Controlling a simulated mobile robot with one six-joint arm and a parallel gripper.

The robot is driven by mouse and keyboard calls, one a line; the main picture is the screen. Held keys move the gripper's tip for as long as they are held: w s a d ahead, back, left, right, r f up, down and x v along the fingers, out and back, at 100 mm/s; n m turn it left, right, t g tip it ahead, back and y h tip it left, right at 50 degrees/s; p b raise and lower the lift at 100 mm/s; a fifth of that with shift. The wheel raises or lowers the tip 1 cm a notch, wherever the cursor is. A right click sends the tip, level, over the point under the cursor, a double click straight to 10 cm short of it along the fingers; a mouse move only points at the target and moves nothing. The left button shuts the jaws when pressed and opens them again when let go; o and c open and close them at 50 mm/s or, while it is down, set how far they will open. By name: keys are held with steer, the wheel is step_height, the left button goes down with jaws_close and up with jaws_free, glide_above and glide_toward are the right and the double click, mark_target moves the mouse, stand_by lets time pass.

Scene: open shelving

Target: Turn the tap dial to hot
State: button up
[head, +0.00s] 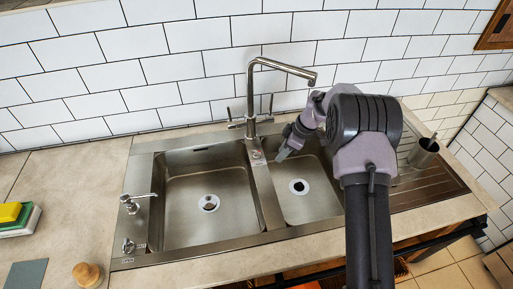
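A steel tap (252,90) with a tall, angular spout stands behind the divider of the double sink. A small lever handle (231,119) shows on its left side and another handle (270,106) on its right. I cannot tell from here which way either handle is set, and no hot or cold marking can be read. My gripper (284,152) is just in front of and to the right of the tap's base, over the back of the right basin. It appears apart from the handles. Its fingers are small and seen from the side, so their opening is unclear.
The sink has a large left basin (166,215), a smaller right basin (318,205) and a drainboard (432,190) with a metal cup (424,153). A soap dispenser (130,204) and a small knob (128,247) stand at the left rim. The tiled wall (150,70) is close behind.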

mark_target(257, 151)
steer(key=w+a, duration=0.1)
steer(key=a, duration=0.1)
steer(key=w+a+b, duration=0.1)
steer(key=a, duration=0.2)
steer(key=a+f, duration=0.1)
steer(key=a, duration=0.2)
steer(key=shift+w+a+b, duration=0.2)
steer(key=shift+w+b, duration=0.2)
steer(key=shift+f, duration=0.15)
jaws_close()
